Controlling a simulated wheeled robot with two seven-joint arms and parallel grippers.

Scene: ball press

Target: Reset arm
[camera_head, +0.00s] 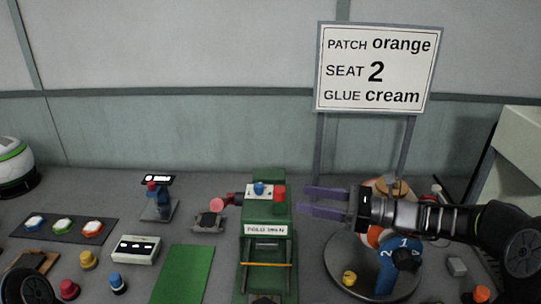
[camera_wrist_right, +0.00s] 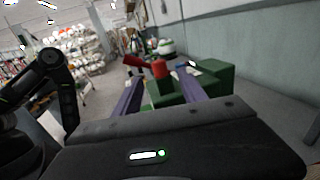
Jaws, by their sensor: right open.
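My right arm comes in from the right in the head view. Its gripper (camera_head: 303,199) points left, level above the table, with its two purple fingers apart and nothing between them. The fingertips are just right of the top of the green press (camera_head: 279,250) in the picture; I see no clear contact. In the right wrist view the open fingers (camera_wrist_right: 158,78) frame the press's red knob (camera_wrist_right: 160,68) and green body beyond. My left gripper is not visible; only a dark arm part shows at the bottom left of the head view.
A round turntable (camera_head: 335,270) with a blue numbered piece (camera_head: 387,270) stands below my right arm. A green mat (camera_head: 183,274), a white button box (camera_head: 136,250) and a dark tray (camera_head: 48,230) lie left of the press.

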